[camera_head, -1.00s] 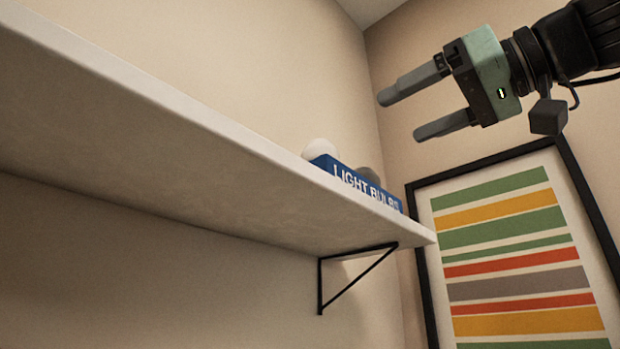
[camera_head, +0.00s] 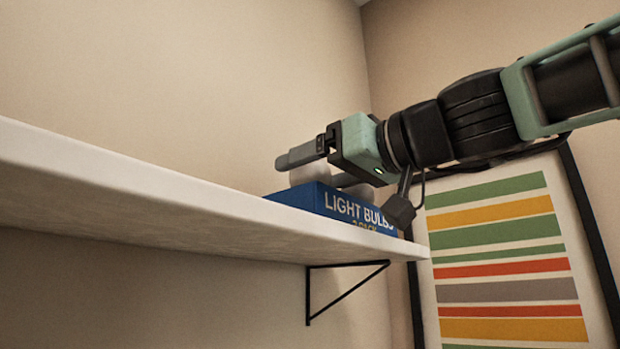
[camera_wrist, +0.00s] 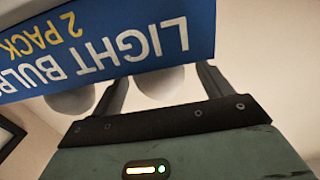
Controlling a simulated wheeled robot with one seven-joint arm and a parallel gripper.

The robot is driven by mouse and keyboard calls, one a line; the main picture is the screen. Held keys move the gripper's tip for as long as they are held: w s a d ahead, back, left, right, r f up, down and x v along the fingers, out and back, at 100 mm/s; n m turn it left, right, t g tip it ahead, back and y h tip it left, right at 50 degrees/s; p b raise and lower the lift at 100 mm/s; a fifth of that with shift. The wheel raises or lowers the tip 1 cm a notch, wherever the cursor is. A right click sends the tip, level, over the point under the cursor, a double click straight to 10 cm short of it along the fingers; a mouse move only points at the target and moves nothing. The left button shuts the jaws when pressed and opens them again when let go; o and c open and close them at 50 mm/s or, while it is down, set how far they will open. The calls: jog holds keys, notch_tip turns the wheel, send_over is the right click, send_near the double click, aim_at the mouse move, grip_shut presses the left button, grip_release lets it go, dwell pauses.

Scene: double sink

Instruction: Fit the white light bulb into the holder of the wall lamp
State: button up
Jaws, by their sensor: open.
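A white light bulb (camera_head: 310,174) stands in a blue box at the right end of the shelf. My gripper (camera_head: 306,166) is at the box top, its fingers reaching left over it, open. In the wrist view, the picture is inverted and my gripper (camera_wrist: 164,76) has one finger on each side of the white bulb (camera_wrist: 160,85). I cannot tell whether the fingers touch it. A second, greyer bulb (camera_wrist: 70,100) is outside the fingers, on the left. The bulbs' lower parts are hidden by the box. The wall lamp and its holder are not in view.
The blue box (camera_head: 335,204) is labelled "LIGHT BULBS 2 PACK" and fills the upper wrist view (camera_wrist: 120,35). The white shelf (camera_head: 150,205) rests on a black bracket (camera_head: 345,292). A framed striped picture (camera_head: 505,250) hangs on the right wall. The shelf's left part is clear.

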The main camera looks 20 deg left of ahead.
jog(key=shift+x, duration=0.75)
jog(key=c, duration=0.8)
jog(key=shift+c, duration=0.2)
